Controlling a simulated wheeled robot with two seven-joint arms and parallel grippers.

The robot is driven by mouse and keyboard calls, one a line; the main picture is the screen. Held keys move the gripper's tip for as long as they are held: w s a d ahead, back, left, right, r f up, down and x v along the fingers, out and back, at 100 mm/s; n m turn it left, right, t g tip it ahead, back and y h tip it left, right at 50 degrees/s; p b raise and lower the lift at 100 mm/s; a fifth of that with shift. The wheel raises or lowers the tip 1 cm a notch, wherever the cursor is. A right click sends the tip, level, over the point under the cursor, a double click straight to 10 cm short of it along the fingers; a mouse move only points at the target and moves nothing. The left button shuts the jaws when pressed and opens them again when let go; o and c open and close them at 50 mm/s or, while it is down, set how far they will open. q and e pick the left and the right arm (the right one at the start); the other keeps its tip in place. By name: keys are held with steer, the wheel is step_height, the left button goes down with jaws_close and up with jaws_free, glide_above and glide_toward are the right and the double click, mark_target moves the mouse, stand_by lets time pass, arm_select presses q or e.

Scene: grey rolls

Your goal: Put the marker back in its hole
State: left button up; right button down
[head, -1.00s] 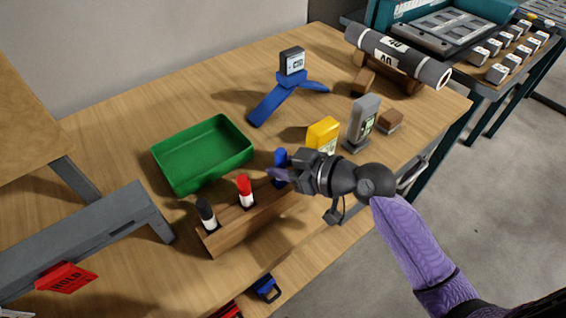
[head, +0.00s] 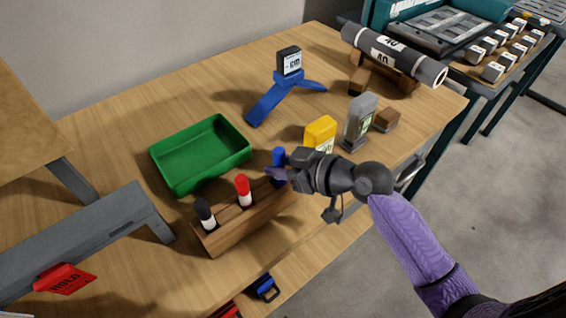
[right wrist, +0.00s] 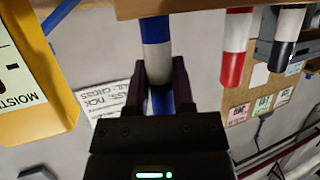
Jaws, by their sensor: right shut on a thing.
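The wooden marker rack (head: 250,222) stands near the table's front edge. A black-capped marker (head: 206,213) and a red-capped marker (head: 243,190) stand upright in it. The blue marker (head: 279,155) is upright at the rack's right end, and my right gripper (head: 280,173) is shut on it. In the right wrist view the blue marker (right wrist: 156,58) has a white band and sits between my fingers (right wrist: 160,85), its end at the rack's edge (right wrist: 190,8). Whether that end is inside its hole I cannot tell. My left gripper is not in view.
A green tray (head: 200,158) lies behind the rack. A yellow meter (head: 320,133), a grey device (head: 360,118) and a wooden block (head: 387,119) stand close behind my right gripper. A blue stand (head: 288,88) and a grey roll (head: 395,52) are farther back.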

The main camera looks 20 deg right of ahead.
mark_target(279, 152)
steer(key=shift+r+p, duration=0.8)
steer(key=shift+r, duration=0.15)
steer(key=shift+a+r+p, duration=0.15)
steer(key=shift+r+p, duration=1.15)
steer(key=shift+r, duration=0.1)
steer(key=shift+f+b, duration=2.1)
steer(key=shift+f, duration=0.7)
steer(key=shift+f, duration=0.15)
steer(key=shift+c, duration=2.3)
jaws_free()
steer(key=shift+o, duration=0.4)
